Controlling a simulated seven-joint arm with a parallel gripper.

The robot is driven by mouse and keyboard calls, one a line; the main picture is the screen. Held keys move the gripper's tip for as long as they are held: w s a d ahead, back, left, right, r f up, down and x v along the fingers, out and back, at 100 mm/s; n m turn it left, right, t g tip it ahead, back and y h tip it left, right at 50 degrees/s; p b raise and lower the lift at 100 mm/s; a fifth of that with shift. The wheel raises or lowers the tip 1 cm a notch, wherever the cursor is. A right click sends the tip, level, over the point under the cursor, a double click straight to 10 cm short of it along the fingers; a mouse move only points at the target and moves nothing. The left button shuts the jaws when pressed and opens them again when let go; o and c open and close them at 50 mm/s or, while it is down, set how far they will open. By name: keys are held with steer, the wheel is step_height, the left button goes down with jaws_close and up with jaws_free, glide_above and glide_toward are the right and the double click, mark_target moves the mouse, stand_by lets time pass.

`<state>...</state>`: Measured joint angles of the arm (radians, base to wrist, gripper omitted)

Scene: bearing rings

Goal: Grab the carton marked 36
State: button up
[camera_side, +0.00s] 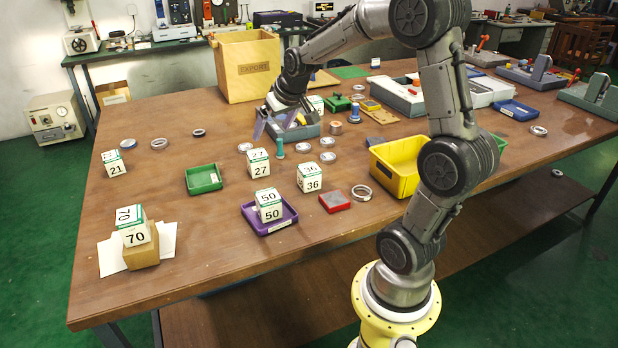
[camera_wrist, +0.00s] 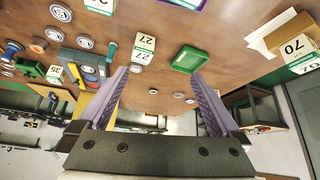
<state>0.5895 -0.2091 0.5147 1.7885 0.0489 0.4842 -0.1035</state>
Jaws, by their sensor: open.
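The carton marked 36 (camera_side: 310,178) is a white box with a green band. It stands upright on the brown table, right of the carton marked 27 (camera_side: 259,163) and behind a red box (camera_side: 335,202). In the wrist view a carton cut off by the top edge (camera_wrist: 100,6) appears to be the same one; its number is not clearly readable. My gripper (camera_side: 277,128) is open and empty above the far middle of the table, behind and left of the carton marked 36. Its two purple fingers are spread apart in the wrist view (camera_wrist: 161,75).
The carton marked 50 (camera_side: 269,206) stands in a purple tray (camera_side: 284,224) left of the carton marked 36. A yellow bin (camera_side: 397,182) and a metal ring (camera_side: 362,193) lie to its right. A green tray (camera_side: 204,189) and the carton marked 70 (camera_side: 137,236) are farther left.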

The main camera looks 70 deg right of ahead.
steer(key=s+d+f+m+g, duration=0.1)
steer(key=s+d+f, duration=0.1)
steer(key=d+f, duration=0.3)
steer(key=m+g, duration=0.1)
steer(key=m, duration=0.1)
glide_toward(309, 167)
steer(key=x, duration=0.7)
steer(key=shift+w+f, duration=0.25)
steer(key=shift+w, duration=0.15)
steer(key=shift+s+x, duration=0.2)
steer(key=shift+x, duration=1.2)
steer(key=shift+s+x, duration=0.15)
steer(key=shift+x, duration=1.2)
steer(key=shift+f, duration=0.1)
jaws_close()
steer(key=shift+d, duration=0.1)
